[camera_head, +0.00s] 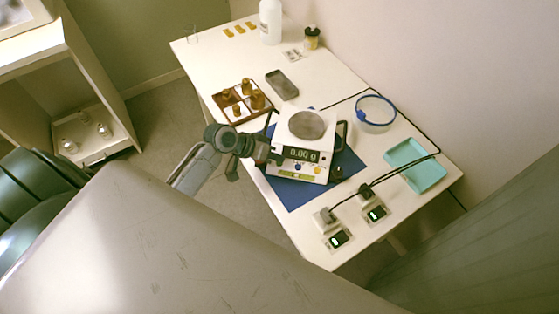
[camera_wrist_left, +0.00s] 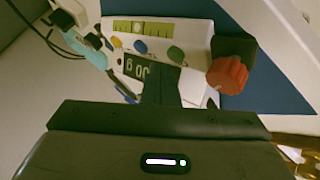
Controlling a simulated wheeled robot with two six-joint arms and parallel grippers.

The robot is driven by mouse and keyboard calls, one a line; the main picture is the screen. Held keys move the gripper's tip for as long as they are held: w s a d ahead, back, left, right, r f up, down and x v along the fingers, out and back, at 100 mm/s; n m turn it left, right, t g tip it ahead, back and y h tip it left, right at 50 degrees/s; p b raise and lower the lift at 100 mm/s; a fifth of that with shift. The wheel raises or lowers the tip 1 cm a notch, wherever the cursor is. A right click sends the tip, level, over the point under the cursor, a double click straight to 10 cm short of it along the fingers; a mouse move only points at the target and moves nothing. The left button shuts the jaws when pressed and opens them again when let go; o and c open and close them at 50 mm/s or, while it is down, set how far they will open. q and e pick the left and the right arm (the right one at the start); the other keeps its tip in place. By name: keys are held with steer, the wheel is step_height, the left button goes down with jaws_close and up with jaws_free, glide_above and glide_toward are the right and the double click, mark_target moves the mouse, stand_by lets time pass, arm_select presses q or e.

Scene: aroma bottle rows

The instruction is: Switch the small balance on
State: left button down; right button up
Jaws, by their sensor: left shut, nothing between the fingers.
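The small balance (camera_head: 303,150) stands on a blue mat (camera_head: 291,194), with a round grey pan on top. Its display (camera_head: 302,154) is lit and reads 0.00 g. Coloured buttons lie along its front panel, which also shows in the left wrist view (camera_wrist_left: 158,37); there a green button (camera_wrist_left: 175,53) is close to the fingers. My left gripper (camera_head: 274,158) is shut and empty at the balance's left front edge. In the left wrist view its fingers (camera_wrist_left: 186,88) overlap the panel and partly cover the display; I cannot tell whether they touch it. My right gripper is out of view.
A red knob (camera_wrist_left: 228,75) is just right of the fingers in the left wrist view. A brown tray (camera_head: 236,119) with small bottles lies behind my gripper. Power plugs, cables and a teal tray (camera_head: 415,165) are to the right.

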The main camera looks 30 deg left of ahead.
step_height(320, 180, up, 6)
steer(key=p, duration=0.5)
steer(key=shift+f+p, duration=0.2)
steer(key=shift+p, duration=0.1)
